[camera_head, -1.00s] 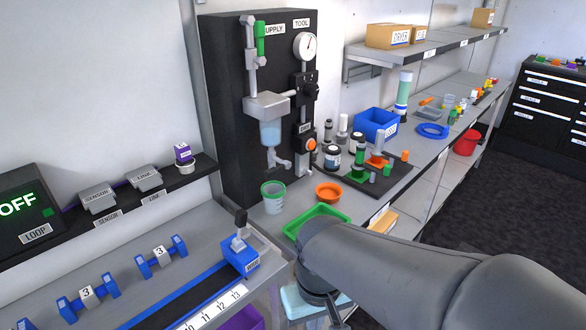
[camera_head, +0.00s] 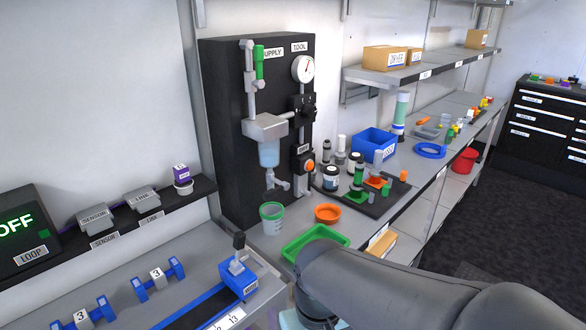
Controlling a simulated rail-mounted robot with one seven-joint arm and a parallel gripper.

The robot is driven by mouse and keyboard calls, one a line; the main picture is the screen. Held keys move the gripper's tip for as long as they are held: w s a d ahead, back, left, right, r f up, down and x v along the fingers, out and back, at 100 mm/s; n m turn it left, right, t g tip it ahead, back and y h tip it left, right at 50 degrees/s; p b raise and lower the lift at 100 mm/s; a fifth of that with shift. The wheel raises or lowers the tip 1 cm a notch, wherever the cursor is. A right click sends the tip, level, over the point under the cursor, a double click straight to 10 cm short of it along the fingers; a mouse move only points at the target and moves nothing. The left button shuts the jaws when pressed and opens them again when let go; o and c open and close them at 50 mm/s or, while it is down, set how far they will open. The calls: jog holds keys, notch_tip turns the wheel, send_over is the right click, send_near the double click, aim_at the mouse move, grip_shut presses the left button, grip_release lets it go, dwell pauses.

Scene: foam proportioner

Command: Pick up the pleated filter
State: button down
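I cannot make out a pleated filter for certain in the head view. Small parts on the bench are too small to tell, among them green and orange pieces on a dark mat (camera_head: 393,207) and a tall pale green-and-white cylinder (camera_head: 400,112) behind the blue bin. My grey arm enters from the lower right and bends down at the bottom centre. My gripper's fingers are not visible; they are below the picture or hidden by the arm. A pale blue surface (camera_head: 291,320) shows partly beside the arm's end.
A black supply panel (camera_head: 222,120) stands at the back. In front are a green-rimmed cup (camera_head: 271,220), an orange bowl (camera_head: 327,213) and a green tray (camera_head: 296,246) close to my arm. A blue bin (camera_head: 372,146) stands right; a shelf (camera_head: 440,61) overhangs the bench.

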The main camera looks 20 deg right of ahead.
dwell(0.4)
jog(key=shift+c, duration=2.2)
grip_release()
